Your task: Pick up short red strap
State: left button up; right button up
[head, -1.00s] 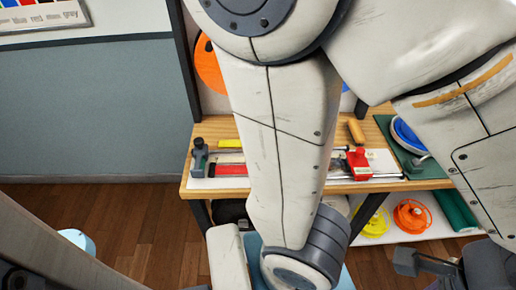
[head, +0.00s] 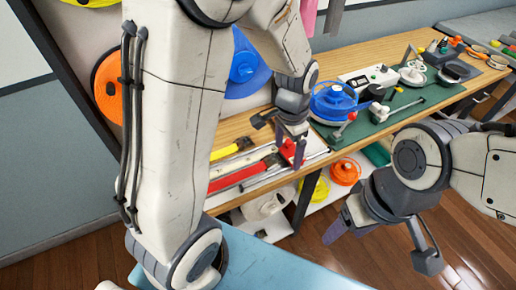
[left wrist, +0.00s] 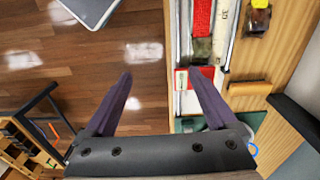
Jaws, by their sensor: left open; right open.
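A red strap (head: 240,178) lies flat in a long fixture on the wooden bench, below a short yellow strip (head: 226,153). In the left wrist view the red strap (left wrist: 202,18) runs along the top, beyond a red clamp block (left wrist: 196,78). My left gripper (head: 279,140) is open and empty, above the bench near the red clamp (head: 288,152) at the fixture's right end. In the left wrist view its fingers (left wrist: 158,75) are spread, with floor and the bench edge between them. My right gripper (head: 380,248) is open and empty, in front of the bench. My left arm hides part of the fixture.
A blue reel (head: 335,102) stands on a green mat (head: 378,122) to the right. Orange (head: 345,172) and yellow (head: 314,188) spools sit on the lower shelf. A wooden handle (left wrist: 250,88) lies beside the fixture. Floor in front of the bench is clear at right.

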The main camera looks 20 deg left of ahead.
pick_arm(q)
jog(key=w+a+f+p, duration=0.2)
jog(key=w+a+f, duration=0.1)
jog(key=w+a, duration=0.3)
send_over(267, 160)
notch_tip(267, 160, down, 4)
jog(key=shift+d+f, duration=0.15)
jog(key=shift+f, duration=0.1)
jog(key=f+p, duration=0.1)
jog(key=f, duration=0.1)
jog(key=f+p, duration=0.1)
jog(key=f, duration=0.2)
jog(key=shift+s+a, duration=0.15)
jog(key=shift+a, duration=0.05)
jog(key=shift+f, duration=0.45)
pick_arm(e)
notch_tip(267, 160, up, 5)
jog(key=shift+r, duration=0.15)
pick_arm(q)
grip_shut()
